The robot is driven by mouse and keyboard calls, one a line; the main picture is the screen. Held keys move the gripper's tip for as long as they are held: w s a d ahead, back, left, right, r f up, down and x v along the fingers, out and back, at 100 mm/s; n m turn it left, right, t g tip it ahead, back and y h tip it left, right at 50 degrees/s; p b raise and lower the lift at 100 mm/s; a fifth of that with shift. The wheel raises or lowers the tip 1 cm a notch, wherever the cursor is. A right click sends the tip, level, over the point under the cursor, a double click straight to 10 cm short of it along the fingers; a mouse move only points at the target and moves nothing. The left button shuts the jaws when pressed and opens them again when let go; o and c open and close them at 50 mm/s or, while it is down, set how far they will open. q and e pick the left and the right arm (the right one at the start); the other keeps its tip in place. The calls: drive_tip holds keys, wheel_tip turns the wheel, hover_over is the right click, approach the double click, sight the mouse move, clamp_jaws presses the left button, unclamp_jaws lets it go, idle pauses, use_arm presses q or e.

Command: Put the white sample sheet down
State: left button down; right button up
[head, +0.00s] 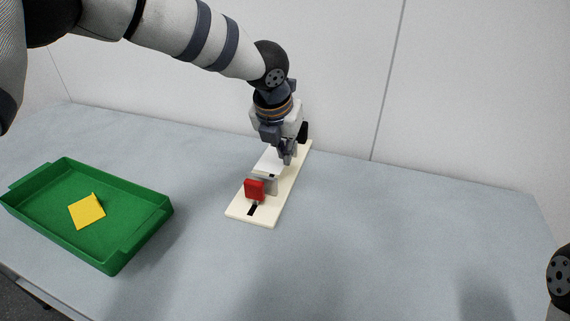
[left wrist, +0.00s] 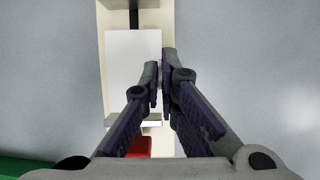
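The white sample sheet (head: 267,161) is a flat white piece over the cream board (head: 238,212). It also shows in the left wrist view (left wrist: 122,72) as a pale rectangle above the board. My left gripper (head: 287,158) points down at the sheet's right edge. In the left wrist view, its fingertips (left wrist: 160,66) are nearly together, one on each side of that edge, and look shut on it. The contact itself is partly hidden by the fingers. I cannot tell whether the sheet touches the board. My right gripper is not in view.
A red block (head: 254,190) stands on the board's near part, beside a grey plate (head: 270,185) and a black slot (head: 252,209). A green tray (head: 133,230) at left holds a yellow square (head: 87,211). The table right of the board is clear; a wall stands behind.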

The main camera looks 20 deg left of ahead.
sight(274, 155)
use_arm(q)
drive_tip(key=shift+w+a+f, duration=0.1)
drive_tip(key=shift+w+f, duration=0.15)
drive_tip(key=shift+f, duration=0.1)
drive_tip(key=shift+s+x, duration=0.15)
drive_tip(key=shift+x, duration=0.7)
drive_tip(key=shift+s+x, duration=0.2)
drive_tip(key=shift+x, duration=0.65)
drive_tip(key=shift+a+f, duration=0.2)
drive_tip(key=shift+f, duration=0.15)
drive_tip(key=c, duration=1.8)
unclamp_jaws()
